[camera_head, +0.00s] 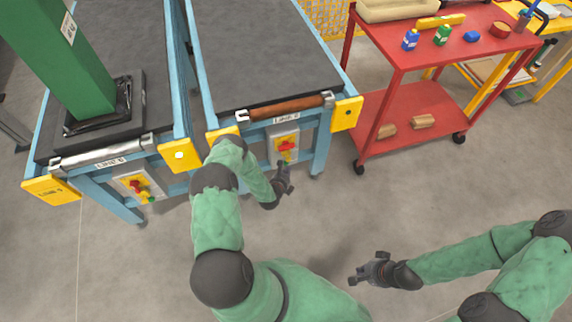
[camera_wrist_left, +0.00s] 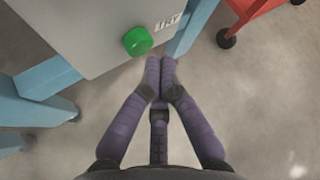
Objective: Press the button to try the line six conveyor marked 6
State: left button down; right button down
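The right conveyor's label looks like LINE 7 (camera_head: 286,118). It has its own panel (camera_head: 285,138) with a red control and, low down, a green button (camera_wrist_left: 138,41). My left gripper (camera_head: 285,178) is just below that right panel. In the left wrist view its fingertips (camera_wrist_left: 160,62) are together, close beside the green button, with no clear contact. My right gripper (camera_head: 354,270) looks open and empty over the floor.
A green column (camera_head: 55,50) on a black base stands on the left conveyor. A red cart (camera_head: 420,95) with bottles and small parts stands to the right. Yellow corner plates (camera_head: 347,113) and blue legs flank the panels. The floor in front is clear.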

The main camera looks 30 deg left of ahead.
pick_arm(q)
jog(key=shift+d, duration=0.1)
jog(key=shift+s+d+p, duration=0.8)
jog(key=shift+s+d, duration=0.9)
jog(key=shift+d, duration=0.2)
jog(key=shift+d, duration=0.1)
